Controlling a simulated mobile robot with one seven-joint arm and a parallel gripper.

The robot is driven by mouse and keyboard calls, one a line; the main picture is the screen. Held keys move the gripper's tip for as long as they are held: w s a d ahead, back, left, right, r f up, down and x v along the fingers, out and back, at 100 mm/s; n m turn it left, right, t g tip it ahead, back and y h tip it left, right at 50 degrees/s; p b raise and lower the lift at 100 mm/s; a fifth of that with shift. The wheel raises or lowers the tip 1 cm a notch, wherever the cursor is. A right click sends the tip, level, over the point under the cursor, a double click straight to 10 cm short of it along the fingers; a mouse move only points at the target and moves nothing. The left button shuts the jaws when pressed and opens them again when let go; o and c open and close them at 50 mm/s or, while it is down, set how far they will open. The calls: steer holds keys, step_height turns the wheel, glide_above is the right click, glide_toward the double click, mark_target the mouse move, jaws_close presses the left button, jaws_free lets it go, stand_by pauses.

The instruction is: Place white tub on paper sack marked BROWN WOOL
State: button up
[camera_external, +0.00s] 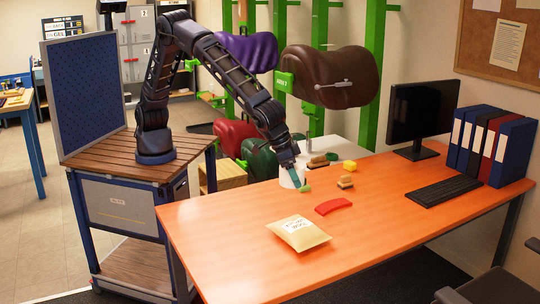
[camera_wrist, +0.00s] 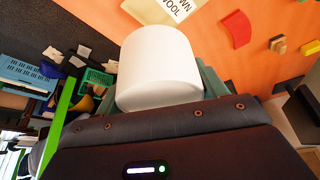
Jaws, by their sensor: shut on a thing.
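The white tub (camera_external: 289,178) is at the far edge of the orange desk in the external view, partly hidden by my gripper (camera_external: 301,178). In the wrist view the tub (camera_wrist: 158,62) fills the middle, between green finger parts of my gripper (camera_wrist: 160,85). My gripper is shut on the tub. Whether the tub touches the desk I cannot tell. The paper sack (camera_external: 299,233) lies flat near the desk's front, closer to the camera than the tub, with a white label. In the wrist view the sack (camera_wrist: 180,8) is cut off at the top, its label showing "WN WOOL".
A red curved piece (camera_external: 333,206) lies between tub and sack, to their right. A monitor (camera_external: 421,113), keyboard (camera_external: 443,190) and binders (camera_external: 490,145) stand at right. The front right desk is clear.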

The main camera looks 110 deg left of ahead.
steer(key=w+a+r+n+y, duration=0.1)
steer(key=w+a+r+n, duration=0.15)
steer(key=a, duration=0.25)
glide_toward(304, 223)
steer(key=shift+n+g, duration=0.25)
steer(key=shift+g, duration=0.05)
steer(key=x, duration=0.6)
steer(key=shift+w+d+r, duration=0.1)
steer(key=shift+w+r, duration=0.05)
steer(key=shift+w, duration=0.25)
steer(key=o, duration=1.2)
